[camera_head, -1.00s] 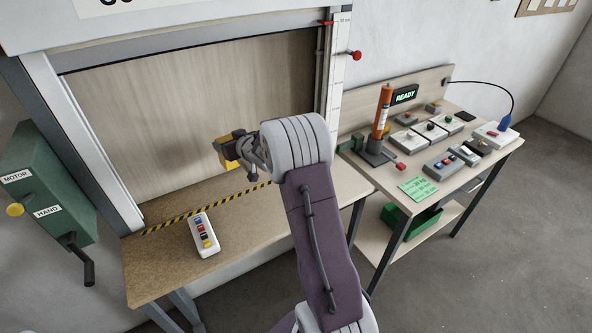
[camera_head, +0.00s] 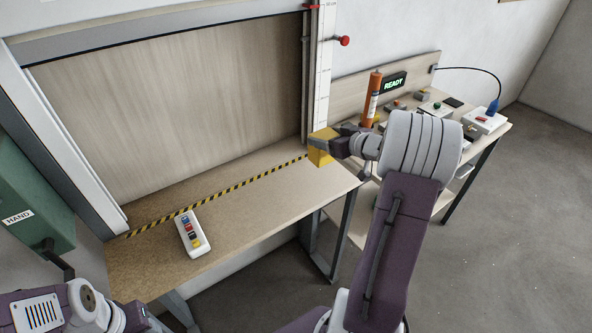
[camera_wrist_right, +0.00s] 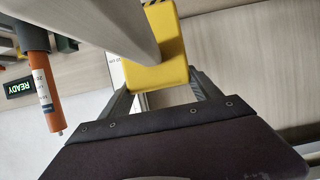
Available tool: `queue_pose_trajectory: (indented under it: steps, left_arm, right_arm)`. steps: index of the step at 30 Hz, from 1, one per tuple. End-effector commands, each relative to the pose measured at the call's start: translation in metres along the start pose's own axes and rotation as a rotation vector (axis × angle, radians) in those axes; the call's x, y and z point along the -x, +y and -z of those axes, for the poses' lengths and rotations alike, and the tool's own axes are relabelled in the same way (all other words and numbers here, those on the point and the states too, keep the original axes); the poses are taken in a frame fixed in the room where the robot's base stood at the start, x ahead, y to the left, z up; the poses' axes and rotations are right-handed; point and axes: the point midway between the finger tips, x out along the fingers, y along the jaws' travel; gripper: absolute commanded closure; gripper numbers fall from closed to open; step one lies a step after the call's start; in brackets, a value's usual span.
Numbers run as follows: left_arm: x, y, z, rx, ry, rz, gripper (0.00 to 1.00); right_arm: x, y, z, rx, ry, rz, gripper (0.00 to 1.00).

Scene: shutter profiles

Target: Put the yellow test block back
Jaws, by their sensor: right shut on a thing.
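The yellow test block (camera_head: 320,150) is at the right end of the bench, beside the foot of the shutter's right guide. My right gripper (camera_head: 331,143) is shut on it from the right. I cannot tell whether the block touches the bench top. In the right wrist view the yellow block (camera_wrist_right: 160,68) sits at the jaws (camera_wrist_right: 165,90), partly covered by a pale grey part. My left arm shows at the lower left, with its gripper (camera_head: 140,318) near the bottom edge; its jaws are not clear.
A black-and-yellow stripe (camera_head: 215,196) crosses the bench (camera_head: 262,205) below the wooden shutter panel (camera_head: 170,95). A white button box (camera_head: 192,233) lies on the bench. An orange cylinder (camera_head: 371,98) and a READY display (camera_head: 394,82) stand on the right-hand table. The bench's middle is clear.

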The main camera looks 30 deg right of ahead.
Motion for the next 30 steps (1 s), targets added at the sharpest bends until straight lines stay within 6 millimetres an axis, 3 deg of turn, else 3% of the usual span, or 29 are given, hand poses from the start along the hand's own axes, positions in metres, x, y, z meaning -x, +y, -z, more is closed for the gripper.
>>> queue_pose_trajectory:
  steps: [9,12,19,25,30]
  left_arm:
    - [-0.018,0.000,-0.002,0.000,0.000,0.000,0.51]
    - [-0.020,0.000,-0.002,0.000,0.000,0.000,0.51]
    - [-0.021,0.000,-0.002,0.000,0.000,0.000,0.51]
    - [-0.029,-0.001,-0.003,0.000,0.000,0.000,0.51]
    - [-0.029,-0.001,-0.003,0.000,0.000,0.000,0.51]
  right_arm:
    - [-0.090,-0.034,-0.020,0.002,-0.003,0.007,0.78]
    - [-0.110,-0.041,-0.023,0.002,-0.002,0.005,0.78]
    - [-0.123,-0.045,-0.024,0.001,0.000,0.001,0.78]
    - [-0.136,-0.045,-0.056,-0.002,-0.003,0.002,0.78]
    - [-0.138,-0.044,-0.061,0.001,-0.001,0.001,0.78]
